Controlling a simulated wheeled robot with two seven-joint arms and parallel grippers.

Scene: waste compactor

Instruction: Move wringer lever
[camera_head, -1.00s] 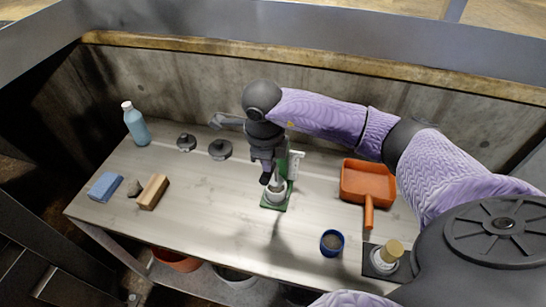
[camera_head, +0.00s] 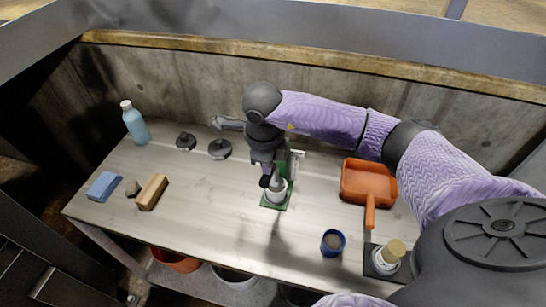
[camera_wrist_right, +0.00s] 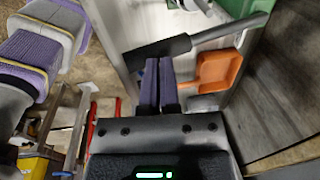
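The wringer has a green base (camera_head: 270,206) and a pale upright part (camera_head: 297,158), and it stands mid-table in the head view. In the right wrist view its green body (camera_wrist_right: 237,7) is at the top. Its lever is a grey rod (camera_wrist_right: 230,31) ending in a black grip (camera_wrist_right: 155,51). My right gripper (camera_wrist_right: 158,62) has its two purple fingers close together, tips at the black grip, which lies across them rather than between them. I cannot tell whether they touch. In the head view my right gripper (camera_head: 266,168) is above the wringer, partly hidden by its wrist. My left gripper is out of view.
Dark discs (camera_head: 220,148), a blue bottle (camera_head: 135,123), a blue sponge (camera_head: 104,186) and a wooden block (camera_head: 152,192) are left. A concrete wall stands behind the table.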

